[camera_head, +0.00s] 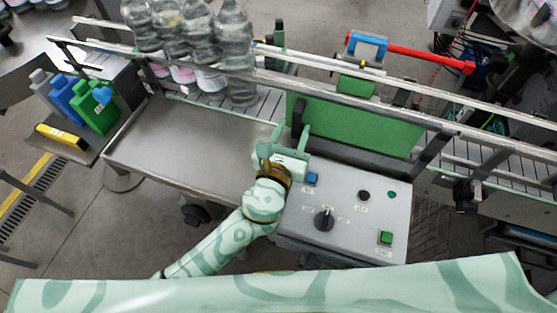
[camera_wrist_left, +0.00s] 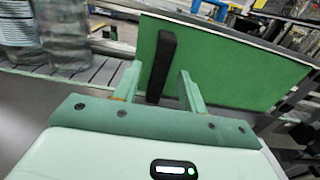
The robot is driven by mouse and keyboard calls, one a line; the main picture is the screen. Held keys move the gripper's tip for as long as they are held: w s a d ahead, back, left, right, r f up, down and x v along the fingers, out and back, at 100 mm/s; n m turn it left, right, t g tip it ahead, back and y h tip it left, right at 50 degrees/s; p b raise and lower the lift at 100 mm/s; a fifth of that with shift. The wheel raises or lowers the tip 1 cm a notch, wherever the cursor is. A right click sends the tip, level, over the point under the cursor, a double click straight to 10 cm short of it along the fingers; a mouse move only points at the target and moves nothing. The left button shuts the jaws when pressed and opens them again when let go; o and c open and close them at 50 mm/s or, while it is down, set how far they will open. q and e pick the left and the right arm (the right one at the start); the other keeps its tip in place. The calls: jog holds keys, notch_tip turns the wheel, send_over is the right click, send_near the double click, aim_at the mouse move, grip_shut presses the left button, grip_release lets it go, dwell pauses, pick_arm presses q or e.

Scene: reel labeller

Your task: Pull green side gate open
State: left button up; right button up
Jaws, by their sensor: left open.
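The green side gate (camera_head: 355,130) is a flat upright panel along the front of the conveyor, behind the control box. Its black upright handle (camera_head: 298,112) is near the panel's left end. My left gripper (camera_head: 291,133) is open in front of the handle. In the left wrist view the green side gate (camera_wrist_left: 215,68) fills the upper right, and the black handle (camera_wrist_left: 161,62) shows between the two spread fingers of my left gripper (camera_wrist_left: 160,88). I cannot tell whether the fingers reach around the handle or stop short of it. My right gripper is not in view.
A grey control box (camera_head: 345,215) with a black knob and buttons stands just right of my left gripper. Clear bottles (camera_head: 237,50) stand on the conveyor at the upper left. A bare metal table (camera_head: 190,150) lies to the left. Metal rails (camera_head: 440,120) run along the conveyor.

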pick_arm(q)
jog(key=b+v, duration=0.1)
jog(key=v, duration=1.2)
jog(key=shift+s+f, duration=0.1)
jog(key=shift+s, duration=0.05)
